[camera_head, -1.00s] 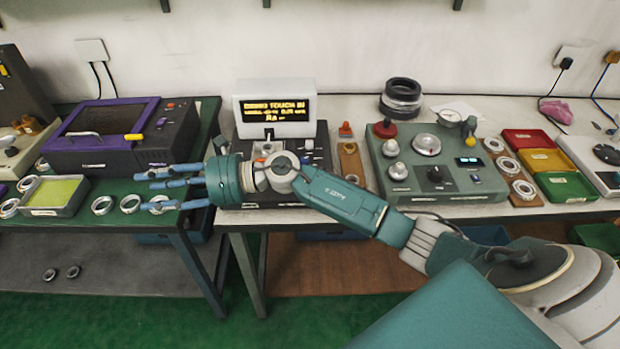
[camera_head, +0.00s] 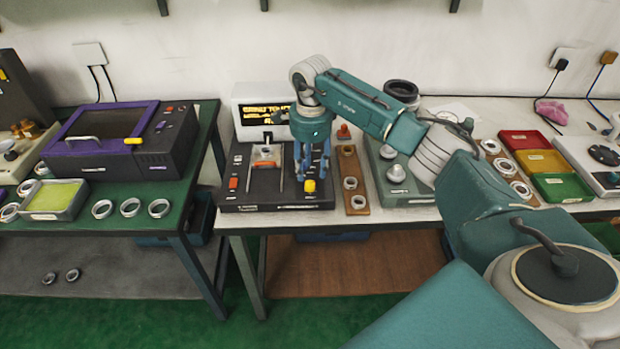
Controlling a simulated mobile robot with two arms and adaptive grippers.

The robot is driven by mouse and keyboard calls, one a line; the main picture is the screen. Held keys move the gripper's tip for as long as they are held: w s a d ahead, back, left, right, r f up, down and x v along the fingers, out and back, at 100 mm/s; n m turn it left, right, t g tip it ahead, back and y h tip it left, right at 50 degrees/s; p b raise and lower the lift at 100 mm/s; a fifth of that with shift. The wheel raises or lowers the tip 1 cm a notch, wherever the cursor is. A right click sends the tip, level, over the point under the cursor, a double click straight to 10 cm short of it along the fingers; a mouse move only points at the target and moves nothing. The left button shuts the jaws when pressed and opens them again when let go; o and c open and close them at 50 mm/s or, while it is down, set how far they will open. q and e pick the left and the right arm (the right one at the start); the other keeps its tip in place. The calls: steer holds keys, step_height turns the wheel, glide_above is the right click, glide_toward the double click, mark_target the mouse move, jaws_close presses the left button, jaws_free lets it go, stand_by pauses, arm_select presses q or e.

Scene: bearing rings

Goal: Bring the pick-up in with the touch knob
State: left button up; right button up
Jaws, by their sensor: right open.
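A black instrument (camera_head: 250,200) stands on the white-topped bench. It has a yellow knob (camera_head: 309,186) at its front right, perhaps the touch knob. A ring-like part sits on a mount with an orange base (camera_head: 264,163) at its middle; I cannot tell which part is the pick-up. My right gripper (camera_head: 312,177) points down with its blue fingers open, over the instrument's right side. The fingertips are just above or beside the yellow knob; contact cannot be told. A display (camera_head: 258,113) with yellow text stands behind, its right part hidden by the gripper. My left gripper is not in view.
A wooden strip with rings (camera_head: 355,203) lies close right of the instrument. A grey-green tester (camera_head: 388,180) is beyond it, partly hidden by my arm. A red knob (camera_head: 233,183) is at the instrument's front left. A purple-rimmed machine (camera_head: 150,150) stands on the left table.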

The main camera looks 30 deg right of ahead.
mark_target(310, 183)
step_height(310, 183, down, 6)
steer(key=shift+w+r+p, duration=0.1)
steer(key=shift+r+p, duration=0.05)
steer(key=shift+p, duration=0.35)
jaws_close()
